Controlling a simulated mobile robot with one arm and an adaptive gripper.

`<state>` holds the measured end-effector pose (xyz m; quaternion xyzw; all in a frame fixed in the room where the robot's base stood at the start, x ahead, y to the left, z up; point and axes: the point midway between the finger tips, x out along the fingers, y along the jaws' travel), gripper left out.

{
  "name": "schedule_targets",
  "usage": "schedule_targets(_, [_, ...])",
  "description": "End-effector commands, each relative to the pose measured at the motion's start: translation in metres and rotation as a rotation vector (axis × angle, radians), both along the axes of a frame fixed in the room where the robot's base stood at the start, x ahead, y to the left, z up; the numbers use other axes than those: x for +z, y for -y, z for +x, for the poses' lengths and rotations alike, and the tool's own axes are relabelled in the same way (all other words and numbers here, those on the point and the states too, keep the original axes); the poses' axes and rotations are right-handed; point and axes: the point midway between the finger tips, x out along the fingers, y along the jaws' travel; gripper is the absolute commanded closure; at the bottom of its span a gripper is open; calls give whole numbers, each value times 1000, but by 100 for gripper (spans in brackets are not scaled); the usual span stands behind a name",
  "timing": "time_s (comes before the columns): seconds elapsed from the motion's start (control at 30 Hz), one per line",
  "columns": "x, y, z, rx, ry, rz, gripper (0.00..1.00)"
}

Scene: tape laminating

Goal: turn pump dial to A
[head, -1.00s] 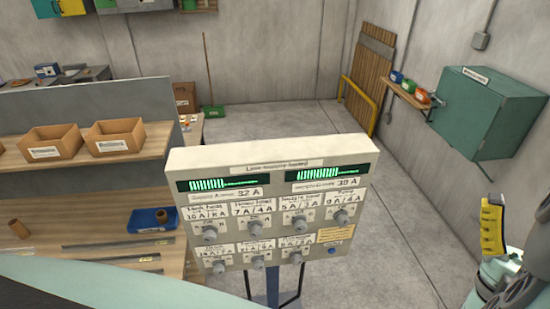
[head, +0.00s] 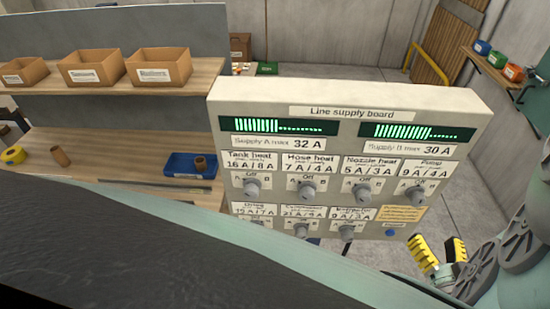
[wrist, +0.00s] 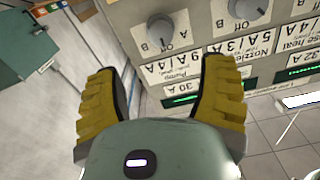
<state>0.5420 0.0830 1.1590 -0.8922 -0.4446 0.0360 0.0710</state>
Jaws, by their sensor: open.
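The line supply board (head: 350,98) stands upright in the head view. Its pump dial (head: 416,195), a grey knob under the label "Pump 9A/4A", is at the right end of the upper dial row. It also shows, upside down, at the top of the wrist view (wrist: 160,30), with Off, A and B marks around it. My gripper (head: 440,251), with yellow fingers, is open and empty below and right of the pump dial. In the wrist view, the gap between its fingers (wrist: 165,78) faces the board, apart from the dial.
The nozzle heat dial (head: 363,190) is left of the pump dial, and the injector dial (head: 346,231) is below in the lower row. A blue button (head: 391,233) is at the lower right. A shelf (head: 110,150) with boxes stands left of the board.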

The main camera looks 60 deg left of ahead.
Motion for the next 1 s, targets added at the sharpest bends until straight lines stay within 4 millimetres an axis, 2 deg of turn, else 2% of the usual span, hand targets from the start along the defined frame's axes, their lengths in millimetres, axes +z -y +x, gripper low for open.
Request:
schedule_targets(0.1, [4,-17,12,5,2,4,29])
schedule_targets(0.7, [2,-79,58,5,5,3,29])
schedule_targets(1.0, [1,-96,70,6,3,2,29])
